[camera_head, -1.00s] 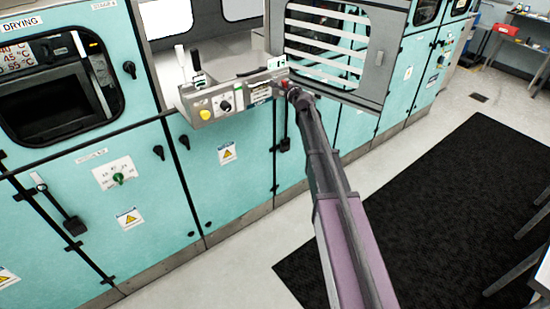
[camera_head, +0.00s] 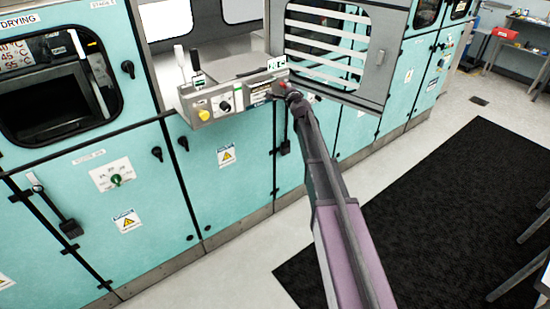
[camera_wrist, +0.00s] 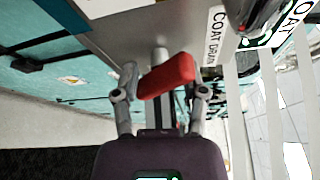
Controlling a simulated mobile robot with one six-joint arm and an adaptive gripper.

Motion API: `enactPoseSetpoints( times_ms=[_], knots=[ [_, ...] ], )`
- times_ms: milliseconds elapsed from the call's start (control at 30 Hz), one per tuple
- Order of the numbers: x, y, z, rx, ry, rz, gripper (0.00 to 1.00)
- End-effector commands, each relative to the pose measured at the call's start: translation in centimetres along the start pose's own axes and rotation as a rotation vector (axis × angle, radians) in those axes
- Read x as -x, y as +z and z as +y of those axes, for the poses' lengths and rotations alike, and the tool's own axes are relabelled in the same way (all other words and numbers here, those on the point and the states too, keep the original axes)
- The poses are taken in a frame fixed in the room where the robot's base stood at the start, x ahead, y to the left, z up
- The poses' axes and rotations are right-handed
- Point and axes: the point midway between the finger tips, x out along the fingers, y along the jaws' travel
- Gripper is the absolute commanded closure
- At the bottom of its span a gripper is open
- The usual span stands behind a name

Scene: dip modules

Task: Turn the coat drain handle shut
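The coat drain handle is a red bar (camera_wrist: 167,76) on a short metal stem under the grey panel in the wrist view. It lies across the picture, its right end slightly higher. The label "COAT DRAIN" (camera_wrist: 213,38) is on the panel beside it. My gripper (camera_wrist: 164,92) has its fingers spread, one at each end of the red bar. Whether either finger touches the bar I cannot tell. In the head view my gripper (camera_head: 286,88) is at the right end of the control panel, where only a small bit of red shows and the fingers are largely hidden.
The grey control panel (camera_head: 222,105) carries a yellow button and a black knob. A barred grey door (camera_head: 377,75) stands open just above and right of my arm. Teal cabinets (camera_head: 240,185) line the wall.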

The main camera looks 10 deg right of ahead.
Motion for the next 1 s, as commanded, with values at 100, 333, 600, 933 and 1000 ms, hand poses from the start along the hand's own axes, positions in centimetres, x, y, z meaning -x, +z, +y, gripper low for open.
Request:
enactPoseSetpoints(
  times_ms=[100,333,600,933,1000],
  knots=[
    [0.0,-0.1,0.1,0.025,-0.011,0.001,0.46],
    [0.0,0.0,0.1,0.074,-0.031,0.001,0.46],
    [0.0,0.0,0.1,0.125,-0.052,0.001,0.46],
    [1.8,0.0,0.1,0.170,-0.069,0.001,0.46],
    [2.8,0.0,0.2,0.169,-0.069,0.001,0.46]
  ],
)
